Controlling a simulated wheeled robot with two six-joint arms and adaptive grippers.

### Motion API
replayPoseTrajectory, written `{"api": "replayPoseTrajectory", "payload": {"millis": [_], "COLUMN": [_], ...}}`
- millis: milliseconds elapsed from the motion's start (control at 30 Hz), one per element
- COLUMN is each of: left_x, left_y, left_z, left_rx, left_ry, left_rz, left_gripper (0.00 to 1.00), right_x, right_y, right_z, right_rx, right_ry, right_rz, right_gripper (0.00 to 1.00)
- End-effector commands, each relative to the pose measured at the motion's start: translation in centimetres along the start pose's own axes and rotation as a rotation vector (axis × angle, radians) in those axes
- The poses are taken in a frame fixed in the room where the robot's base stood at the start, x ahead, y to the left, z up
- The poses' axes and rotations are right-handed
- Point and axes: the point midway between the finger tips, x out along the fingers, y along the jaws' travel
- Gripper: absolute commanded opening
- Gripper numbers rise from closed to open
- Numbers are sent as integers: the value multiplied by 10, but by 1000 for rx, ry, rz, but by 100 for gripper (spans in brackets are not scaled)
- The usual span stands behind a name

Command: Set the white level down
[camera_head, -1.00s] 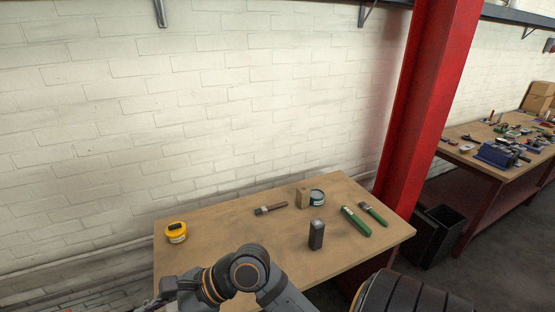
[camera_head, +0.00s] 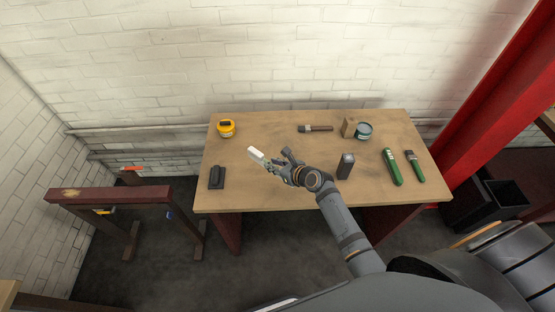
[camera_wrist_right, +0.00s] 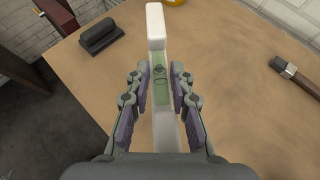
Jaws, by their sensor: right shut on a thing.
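The white level (camera_wrist_right: 156,28) is a long white bar with a green middle part, seen in the right wrist view. My right gripper (camera_wrist_right: 162,88) is shut on its middle, one finger on each side. In the head view the white end of the level (camera_head: 257,154) sticks out to the upper left of my right gripper (camera_head: 285,165), over the left middle of the wooden table (camera_head: 290,195). I cannot tell whether the level touches the table. My left gripper does not show.
A black block (camera_head: 216,177) lies at the table's left edge, and a yellow tub (camera_head: 226,128) stands behind it.

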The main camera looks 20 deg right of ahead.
Motion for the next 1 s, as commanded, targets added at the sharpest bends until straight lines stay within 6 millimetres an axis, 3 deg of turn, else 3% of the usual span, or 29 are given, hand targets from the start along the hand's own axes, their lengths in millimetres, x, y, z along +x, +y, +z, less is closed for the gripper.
{"api": "replayPoseTrajectory", "payload": {"millis": [33,200,567,1000], "left_x": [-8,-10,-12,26], "left_y": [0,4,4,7], "left_z": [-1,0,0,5], "left_rx": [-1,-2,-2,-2], "left_ry": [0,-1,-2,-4], "left_rz": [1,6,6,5], "left_gripper": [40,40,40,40], "right_x": [2,9,8,34], "right_y": [-5,-10,-12,-10], "right_z": [-5,-21,-22,-66], "right_rx": [24,58,44,46], "right_ry": [2,1,4,4], "right_rz": [-18,-46,-27,-28], "right_gripper": [0,0,0,0]}}
